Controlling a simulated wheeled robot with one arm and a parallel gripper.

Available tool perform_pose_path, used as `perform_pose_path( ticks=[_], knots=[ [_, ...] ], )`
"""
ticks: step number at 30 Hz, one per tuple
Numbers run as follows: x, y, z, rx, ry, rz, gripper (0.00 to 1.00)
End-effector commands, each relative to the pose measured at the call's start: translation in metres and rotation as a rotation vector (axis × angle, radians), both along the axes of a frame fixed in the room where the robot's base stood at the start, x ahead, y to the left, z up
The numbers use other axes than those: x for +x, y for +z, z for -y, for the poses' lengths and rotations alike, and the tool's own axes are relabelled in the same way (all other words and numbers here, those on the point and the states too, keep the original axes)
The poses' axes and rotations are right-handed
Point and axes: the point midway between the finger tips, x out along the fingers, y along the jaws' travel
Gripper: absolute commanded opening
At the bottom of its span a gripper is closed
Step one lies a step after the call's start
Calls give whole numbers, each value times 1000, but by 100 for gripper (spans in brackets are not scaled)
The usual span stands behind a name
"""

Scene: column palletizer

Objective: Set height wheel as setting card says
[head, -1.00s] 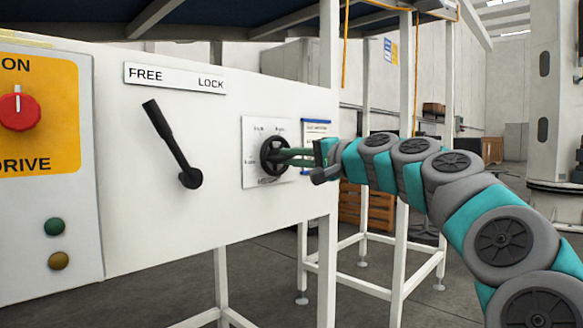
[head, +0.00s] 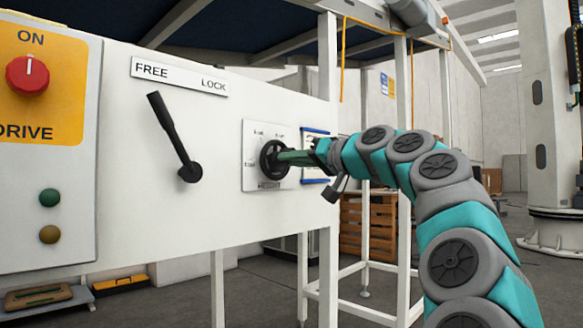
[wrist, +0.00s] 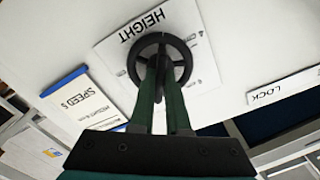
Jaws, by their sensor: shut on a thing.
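The height wheel (head: 265,163) is a small black handwheel on a white plate (head: 252,135) on the panel. My gripper (head: 283,158) reaches it from the right with its green fingers shut on it. In the wrist view both fingertips (wrist: 161,68) are at the middle of the wheel (wrist: 161,38), and the plate reads HEIGHT upside down. The plate's marks are too small to read surely. The setting card (head: 316,146), white with a blue edge, is partly behind my wrist; in the wrist view the card (wrist: 78,103) reads SPEED 5, with a HEIGHT line too blurred to read surely.
Left of the wheel, a black lever (head: 173,137) leans towards FREE under the FREE/LOCK label (head: 180,76). A red drive knob (head: 27,74) points to ON, above a green (head: 49,198) and an ochre button (head: 50,234). White frame posts (head: 327,200) stand close below my arm.

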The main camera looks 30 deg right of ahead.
Motion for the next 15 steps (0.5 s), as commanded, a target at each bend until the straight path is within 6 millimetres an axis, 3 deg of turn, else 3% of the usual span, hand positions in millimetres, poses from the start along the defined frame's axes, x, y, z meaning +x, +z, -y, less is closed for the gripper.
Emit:
perform_pose_path(
  ticks=[15],
  knots=[
    [0, 0, 1, -48, -2, 17, 0]
  ],
)
